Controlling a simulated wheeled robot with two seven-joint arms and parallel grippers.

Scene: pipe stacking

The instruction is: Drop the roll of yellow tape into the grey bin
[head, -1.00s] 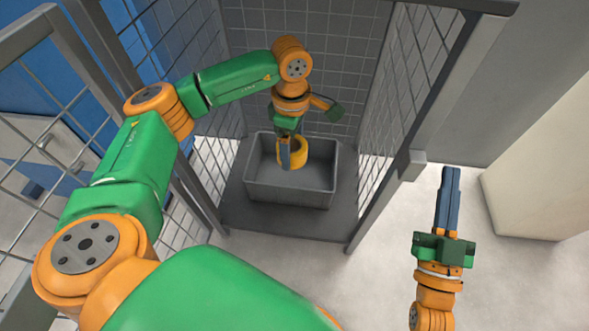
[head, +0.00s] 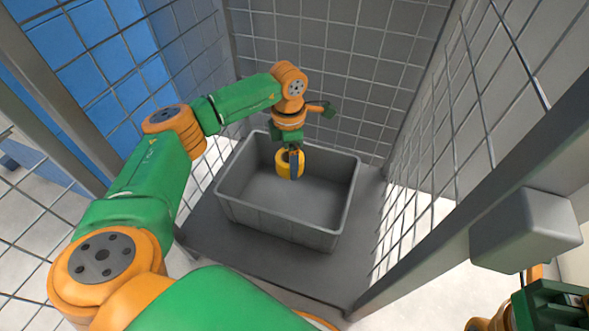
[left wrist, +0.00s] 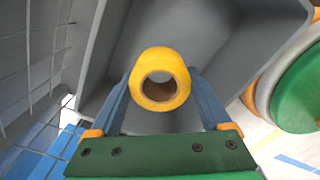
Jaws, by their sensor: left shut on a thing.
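The roll of yellow tape (head: 284,164) is held in my left gripper (head: 293,166), whose blue fingers are shut on it. In the left wrist view the tape (left wrist: 160,62) sits between both fingers, with its round hole toward the camera. The grey bin (head: 270,222) is an open rectangular tub. In the head view the tape overlaps the bin's opening, near the far side; its exact height is hard to tell. My right gripper (head: 553,303) shows only as its green body at the lower right corner; its fingers are hidden.
The bin stands on a dark grey platform (head: 225,250) inside a mesh cage. Mesh walls (head: 330,45) rise at the back and both sides. A grey post with a block (head: 525,228) is at the right. The bin's visible floor is empty.

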